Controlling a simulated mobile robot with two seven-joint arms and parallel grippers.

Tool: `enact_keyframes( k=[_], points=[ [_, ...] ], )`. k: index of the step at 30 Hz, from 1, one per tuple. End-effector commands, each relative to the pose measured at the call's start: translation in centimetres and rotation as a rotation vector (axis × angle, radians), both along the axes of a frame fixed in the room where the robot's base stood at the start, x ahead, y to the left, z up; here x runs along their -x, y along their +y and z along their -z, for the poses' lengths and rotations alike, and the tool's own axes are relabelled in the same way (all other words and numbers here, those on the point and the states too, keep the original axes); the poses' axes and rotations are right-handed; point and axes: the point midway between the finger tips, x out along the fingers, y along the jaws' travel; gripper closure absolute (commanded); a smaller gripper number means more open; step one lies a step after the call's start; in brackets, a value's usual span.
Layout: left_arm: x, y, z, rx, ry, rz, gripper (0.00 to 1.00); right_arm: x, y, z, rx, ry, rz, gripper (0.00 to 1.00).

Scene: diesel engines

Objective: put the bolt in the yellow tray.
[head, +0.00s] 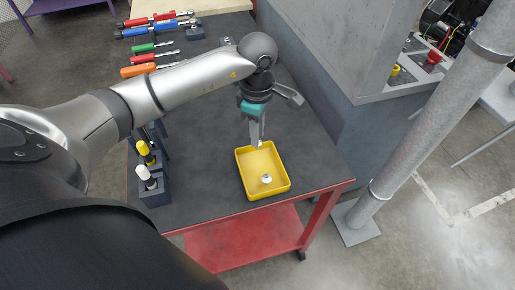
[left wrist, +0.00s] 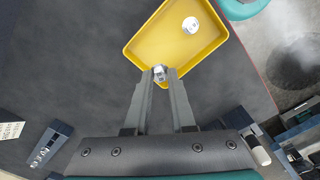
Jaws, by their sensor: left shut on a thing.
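The yellow tray (head: 242,168) stands on the dark table top near its front right corner. My left gripper (head: 257,144) points down at the tray's far edge. In the left wrist view my left gripper (left wrist: 160,80) is shut on a small silver piece, the bolt (left wrist: 159,73), at its fingertips. The bolt overlaps the rim of the tray (left wrist: 140,47) in that view; its height above the tray is hard to judge. A white and silver round piece (head: 266,178) lies inside the tray; it also shows in the left wrist view (left wrist: 190,25). My right gripper is not in view.
Several screwdrivers and tools (head: 155,45) lie at the table's far left. Dark holders with a yellow-topped piece (head: 145,152) and a white-topped piece (head: 147,178) stand left. A grey cabinet (head: 340,90) and a post (head: 430,110) stand right. The table between holders and tray is clear.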

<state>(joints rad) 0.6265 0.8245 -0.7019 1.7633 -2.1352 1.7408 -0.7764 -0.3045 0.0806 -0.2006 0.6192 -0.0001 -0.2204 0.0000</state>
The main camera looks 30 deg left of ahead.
Motion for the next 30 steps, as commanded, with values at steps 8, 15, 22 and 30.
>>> enact_keyframes(
  k=[8,15,22,30],
  points=[
    [0.0,0.0,2.5,0.001,0.001,0.001,1.0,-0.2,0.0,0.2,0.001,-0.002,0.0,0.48],
    [0.0,-0.1,5.8,0.001,0.001,0.0,1.0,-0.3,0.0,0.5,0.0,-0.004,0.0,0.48],
    [0.0,0.0,6.1,0.0,-0.002,0.001,1.0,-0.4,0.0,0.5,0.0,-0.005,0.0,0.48],
    [0.0,0.0,6.3,0.0,-0.001,0.001,0.66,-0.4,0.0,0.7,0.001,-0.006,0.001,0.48]
  ],
)
